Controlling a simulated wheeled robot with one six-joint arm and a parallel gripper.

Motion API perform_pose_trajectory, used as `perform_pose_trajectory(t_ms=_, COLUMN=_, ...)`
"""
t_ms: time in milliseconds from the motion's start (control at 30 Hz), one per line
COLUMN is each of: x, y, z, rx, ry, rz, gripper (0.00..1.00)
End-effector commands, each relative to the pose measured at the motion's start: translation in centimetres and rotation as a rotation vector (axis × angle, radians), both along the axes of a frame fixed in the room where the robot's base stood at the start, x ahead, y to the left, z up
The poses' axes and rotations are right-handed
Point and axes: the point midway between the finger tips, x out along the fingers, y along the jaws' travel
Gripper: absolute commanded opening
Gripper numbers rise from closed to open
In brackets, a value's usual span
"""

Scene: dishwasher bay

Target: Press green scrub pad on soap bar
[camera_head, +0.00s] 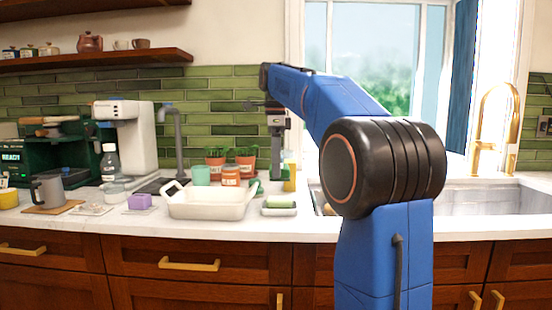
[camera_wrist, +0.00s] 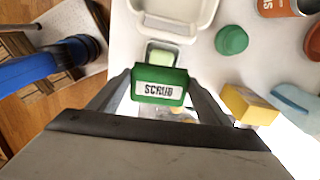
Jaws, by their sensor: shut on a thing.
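The green scrub pad (camera_wrist: 160,84), labelled SCRUB, is between the two fingers of my gripper (camera_wrist: 159,92) in the wrist view. The gripper is shut on it. The pale green soap bar (camera_wrist: 162,57) lies in a small white dish, just above the pad in that view; the pad covers the dish's lower part. In the head view the soap bar (camera_head: 281,204) rests near the counter's front, with my gripper (camera_head: 277,150) pointing down behind or over it. I cannot make out the pad there, nor whether pad and soap touch.
A white basin (camera_head: 208,207) stands left of the soap dish. A green round item (camera_wrist: 231,40), an orange jar (camera_head: 231,176) and a yellow block-like item (camera_wrist: 247,105) are close by. Potted plants (camera_head: 245,158) stand behind. The sink (camera_head: 480,198) is at right.

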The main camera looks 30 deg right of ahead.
Motion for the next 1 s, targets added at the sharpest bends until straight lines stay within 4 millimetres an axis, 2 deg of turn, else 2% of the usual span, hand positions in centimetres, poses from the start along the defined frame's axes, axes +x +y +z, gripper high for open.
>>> perform_pose_trajectory(t_ms=600, x=0.0, y=0.0, z=-5.0, rx=0.000, ry=0.000, rz=0.000, gripper=0.53)
perform_pose_trajectory(t_ms=1000, x=0.0, y=0.0, z=-5.6, rx=0.000, ry=0.000, rz=0.000, gripper=0.53)
